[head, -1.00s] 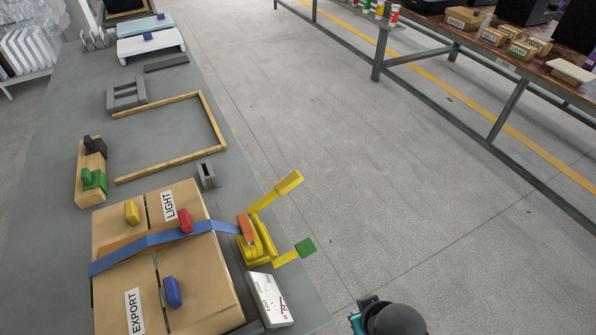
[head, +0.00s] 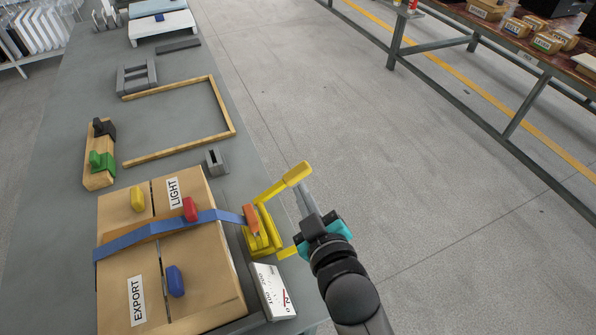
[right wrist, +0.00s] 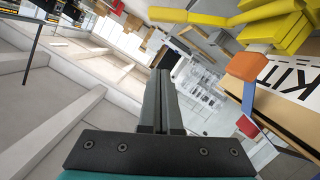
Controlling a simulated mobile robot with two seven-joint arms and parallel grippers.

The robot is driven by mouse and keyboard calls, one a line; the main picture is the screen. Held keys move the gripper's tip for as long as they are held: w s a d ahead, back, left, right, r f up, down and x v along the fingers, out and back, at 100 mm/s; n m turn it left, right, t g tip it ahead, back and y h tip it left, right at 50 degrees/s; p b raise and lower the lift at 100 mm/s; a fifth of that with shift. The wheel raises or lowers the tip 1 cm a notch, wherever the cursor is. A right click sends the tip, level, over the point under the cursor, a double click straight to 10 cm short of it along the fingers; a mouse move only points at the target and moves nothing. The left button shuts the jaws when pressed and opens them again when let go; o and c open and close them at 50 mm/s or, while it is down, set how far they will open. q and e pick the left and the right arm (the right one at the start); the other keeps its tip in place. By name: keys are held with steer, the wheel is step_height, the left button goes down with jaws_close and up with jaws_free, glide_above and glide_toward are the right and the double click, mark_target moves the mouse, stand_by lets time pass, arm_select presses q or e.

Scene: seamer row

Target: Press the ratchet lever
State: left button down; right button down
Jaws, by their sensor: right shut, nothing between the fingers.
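The yellow ratchet (head: 262,236) sits at the right edge of the bench, with the blue strap (head: 165,228) running from it across the cartons. Its yellow lever (head: 297,173) slants up and to the right past the bench edge. My right gripper (head: 302,190) is shut and empty, its fingertips just below the lever's grip in the head view; I cannot tell whether they touch. In the right wrist view the shut fingers (right wrist: 163,75) point up, with a long yellow bar (right wrist: 190,17) above them and an orange piece (right wrist: 247,66) to the right. My left gripper is out of view.
Cartons labelled LIGHT and EXPORT (head: 205,285) fill the near bench. A white dial box (head: 272,292) lies below the ratchet. A grey slotted block (head: 215,161) and a wooden frame (head: 180,147) lie further back. Open floor is to the right.

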steer(key=shift+w, duration=0.1)
steer(key=b, duration=0.2)
glide_above(299, 174)
steer(key=s+a, duration=0.2)
steer(key=s, duration=0.1)
step_height(299, 174, down, 2)
steer(key=shift+w+d+f+b, duration=0.2)
steer(key=shift+w+f+b, duration=0.15)
steer(key=shift+f, duration=0.25)
steer(key=shift+w+d+f+b, duration=0.2)
steer(key=shift+w+f, duration=0.1)
steer(key=shift+f, duration=0.3)
steer(key=shift+w+d+f, duration=0.15)
steer(key=shift+d+f, duration=0.3)
steer(key=shift+f, duration=0.25)
steer(key=shift+d, duration=0.1)
